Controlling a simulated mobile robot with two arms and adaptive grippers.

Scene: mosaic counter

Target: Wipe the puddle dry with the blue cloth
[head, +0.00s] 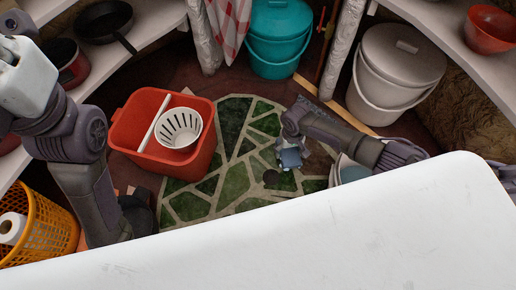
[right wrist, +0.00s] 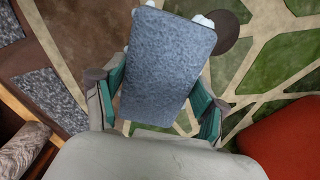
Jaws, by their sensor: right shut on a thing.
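My right gripper (head: 289,149) is over the green mosaic counter (head: 235,185) and shut on the blue cloth (head: 291,158). In the right wrist view the blue cloth (right wrist: 168,55) is a flat grey-blue pad between the two teal-padded fingers of the right gripper (right wrist: 160,88). A dark round patch (head: 271,178), perhaps the puddle, lies on the mosaic just below and left of the cloth in the head view. The patch also shows in the right wrist view (right wrist: 230,32), beyond the cloth and partly covered. I cannot tell whether the cloth touches the counter. My left gripper is hidden.
A red-orange tub (head: 150,171) with a white strainer (head: 178,128) stands left of the mosaic's middle. Pale bowls (head: 352,170) are partly hidden behind my right arm. A teal bucket (head: 277,35) and a cream bin (head: 395,70) stand behind. The mosaic between tub and cloth is clear.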

